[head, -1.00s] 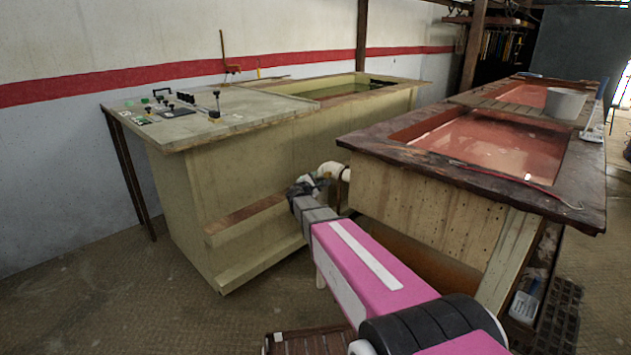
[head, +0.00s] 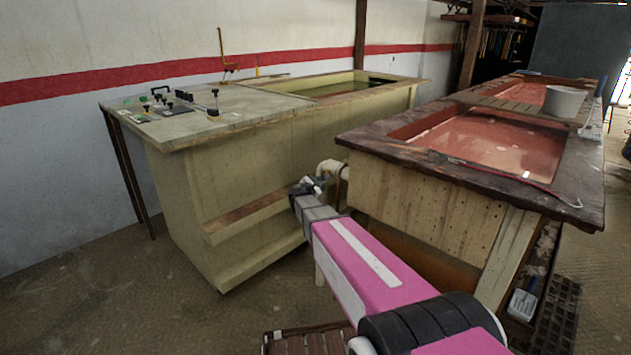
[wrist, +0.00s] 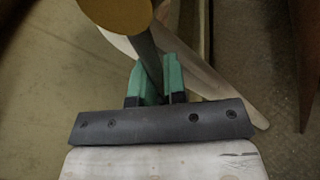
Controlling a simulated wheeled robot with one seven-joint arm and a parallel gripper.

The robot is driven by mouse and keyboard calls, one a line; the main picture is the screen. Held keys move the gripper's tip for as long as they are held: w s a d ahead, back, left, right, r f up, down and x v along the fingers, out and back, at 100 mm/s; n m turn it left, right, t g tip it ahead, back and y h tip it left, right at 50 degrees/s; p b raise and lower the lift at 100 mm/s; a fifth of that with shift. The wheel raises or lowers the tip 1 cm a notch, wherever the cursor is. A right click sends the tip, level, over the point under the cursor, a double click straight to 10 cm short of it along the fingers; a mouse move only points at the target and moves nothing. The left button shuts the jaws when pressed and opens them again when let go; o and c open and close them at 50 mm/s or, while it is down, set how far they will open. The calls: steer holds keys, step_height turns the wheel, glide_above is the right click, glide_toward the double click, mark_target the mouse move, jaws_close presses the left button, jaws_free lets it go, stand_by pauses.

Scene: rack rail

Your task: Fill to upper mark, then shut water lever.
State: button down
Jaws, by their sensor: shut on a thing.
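In the wrist view, my gripper (wrist: 157,72) has its green fingers shut on a dark grey bar, the water lever (wrist: 146,48). The bar runs up from between the fingers to a round brass-coloured disc (wrist: 118,12) at the top edge. In the head view, my gripper (head: 302,187) is at the end of my arm, beside a pale pipe elbow (head: 329,168) on the right tank's end. The lever is too small to make out there. The right tank (head: 440,205) holds reddish-looking water (head: 490,140). I cannot make out an upper mark.
A pale bench (head: 225,110) with small black and green parts stands at the left; a basin with greenish water (head: 350,88) is behind it. Open floor (head: 90,290) lies at the lower left.

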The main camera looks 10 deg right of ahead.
steer(key=shift+s+d+f+n+g, duration=0.3)
steer(key=shift+s+d+n+g, duration=0.25)
steer(key=shift+n, duration=0.4)
steer(key=shift+s+d+f+n+g, duration=0.25)
steer(key=shift+s+d+n+g, duration=0.15)
steer(key=shift+s+n, duration=0.5)
steer(key=shift+s+d+f+n+g, duration=0.3)
steer(key=shift+s+d+n+g, duration=0.15)
steer(key=shift+n, duration=0.6)
steer(key=shift+s, duration=0.1)
steer(key=c, duration=1.2)
jaws_free()
steer(key=shift+o, duration=0.2)
steer(key=v, duration=1)
steer(key=shift+s+a, duration=0.2)
steer(key=shift+a, duration=0.15)
steer(key=shift+r, duration=0.1)
